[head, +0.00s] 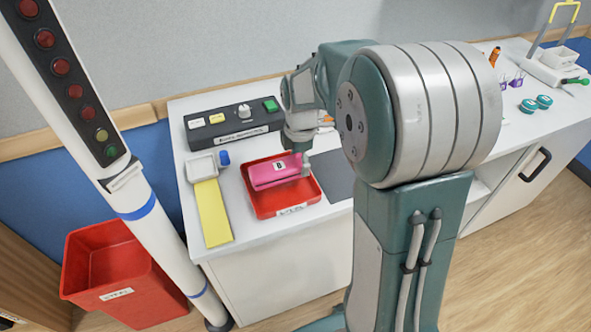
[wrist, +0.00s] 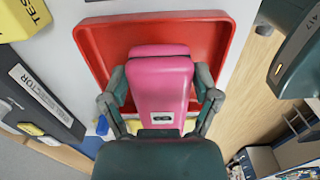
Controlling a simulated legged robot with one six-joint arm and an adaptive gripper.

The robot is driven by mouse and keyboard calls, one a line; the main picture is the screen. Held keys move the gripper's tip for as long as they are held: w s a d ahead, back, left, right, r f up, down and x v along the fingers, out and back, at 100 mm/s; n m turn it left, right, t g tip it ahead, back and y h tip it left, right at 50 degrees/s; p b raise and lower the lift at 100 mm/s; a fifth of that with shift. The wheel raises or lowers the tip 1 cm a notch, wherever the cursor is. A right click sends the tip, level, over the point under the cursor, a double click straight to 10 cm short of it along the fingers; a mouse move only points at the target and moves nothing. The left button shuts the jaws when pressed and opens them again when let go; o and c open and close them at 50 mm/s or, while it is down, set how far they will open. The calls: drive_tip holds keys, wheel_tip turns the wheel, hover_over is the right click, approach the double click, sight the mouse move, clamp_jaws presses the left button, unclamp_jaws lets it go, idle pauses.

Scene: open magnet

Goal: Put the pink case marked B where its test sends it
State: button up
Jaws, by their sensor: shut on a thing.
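The pink case (head: 268,174) bears a white label marked B. It is inside the outline of the red tray (head: 309,192) on the white bench; I cannot tell whether it rests on the tray floor or hangs just above it. My gripper (wrist: 162,95) is shut on the case, with one finger on each long side in the wrist view. The pink case (wrist: 161,70) lies over the red tray (wrist: 92,45) there too. In the head view my arm partly hides the gripper.
A black control box (head: 228,131) with buttons, a knob and a green switch stands behind the tray. A yellow strip (head: 211,213) and blue knob (head: 224,157) lie left. A light column (head: 60,67) and a labelled red floor bin (head: 110,262) stand further left. A dark plate (head: 333,172) lies right.

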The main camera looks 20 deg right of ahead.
drive_tip(key=shift+w+d+f, duration=0.3)
drive_tip(key=shift+w+f, duration=0.1)
drive_tip(key=shift+f, duration=0.15)
wheel_tip(320, 180, down, 3)
drive_tip(key=shift+r, duration=0.2)
drive_tip(key=shift+a+f, duration=0.2)
drive_tip(key=shift+a, duration=0.3)
drive_tip(key=o, duration=1)
drive_tip(key=shift+d, duration=0.35)
drive_tip(key=shift+a, duration=0.1)
